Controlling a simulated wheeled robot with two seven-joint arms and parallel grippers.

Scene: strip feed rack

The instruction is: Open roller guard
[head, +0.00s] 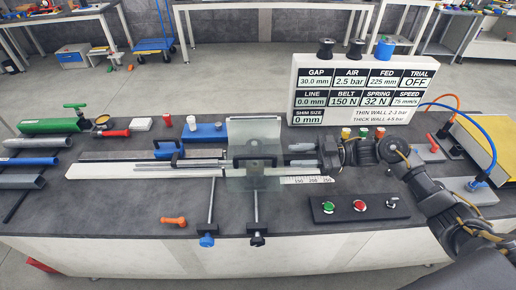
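The roller guard (255,133) is a clear, greenish plate standing over the feed strip rack in the middle of the table. A black handle-like bracket (255,160) shows at its middle. My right gripper (297,155) comes in from the right, just right of the guard, pointing left. Its two grey fingers appear spread apart with nothing seen between them. I cannot tell whether they touch the guard's edge. My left gripper is not in view.
A readout board (349,90) stands behind my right gripper. A black button panel (358,207) lies in front right. An orange-handled tool (174,221) lies at front left. Blue and black knobs (207,241) stick out at the front edge. Tubes (30,162) lie at far left.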

